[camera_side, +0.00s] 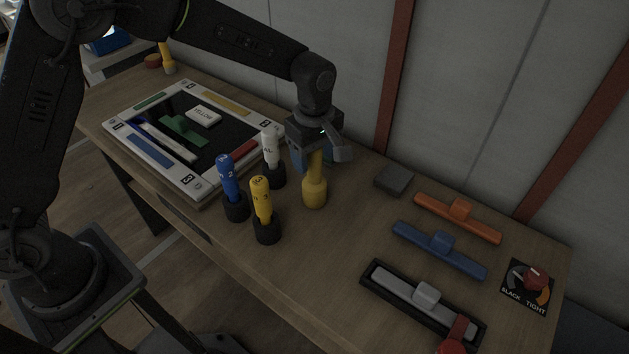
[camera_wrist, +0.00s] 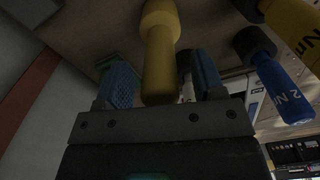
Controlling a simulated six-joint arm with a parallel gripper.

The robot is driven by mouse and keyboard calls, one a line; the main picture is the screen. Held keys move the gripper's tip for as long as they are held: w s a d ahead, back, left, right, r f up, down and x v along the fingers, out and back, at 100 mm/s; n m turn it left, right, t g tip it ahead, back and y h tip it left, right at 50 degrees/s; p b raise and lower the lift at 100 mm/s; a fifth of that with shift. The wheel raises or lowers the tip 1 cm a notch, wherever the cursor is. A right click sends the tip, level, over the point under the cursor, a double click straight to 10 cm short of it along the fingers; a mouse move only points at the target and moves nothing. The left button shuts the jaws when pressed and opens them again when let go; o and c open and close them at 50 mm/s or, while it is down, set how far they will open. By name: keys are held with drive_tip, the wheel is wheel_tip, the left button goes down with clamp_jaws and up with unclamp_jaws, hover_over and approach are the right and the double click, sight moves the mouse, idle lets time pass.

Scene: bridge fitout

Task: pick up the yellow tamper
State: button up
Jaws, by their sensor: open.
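The yellow tamper (camera_side: 315,193) stands upright on the wooden bench, with a wide round foot and a slimmer handle. In the wrist view its handle (camera_wrist: 160,60) runs between the two blue-padded fingers of my gripper (camera_wrist: 163,85). My gripper also shows in the side view (camera_side: 317,150), over the top of the tamper. The fingers are open, with a gap visible on each side of the handle in the wrist view. The top of the handle is hidden by the gripper in the side view.
Close left stand a blue driver (camera_side: 229,180), a yellow driver (camera_side: 262,203) and a white driver (camera_side: 270,150) in black holders. A framed board (camera_side: 150,165) lies further left. An orange bar (camera_side: 480,229), a blue bar (camera_side: 415,239) and a grey block (camera_side: 394,180) lie right.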

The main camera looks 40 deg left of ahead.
drive_tip(key=shift+f, duration=0.55)
clamp_jaws()
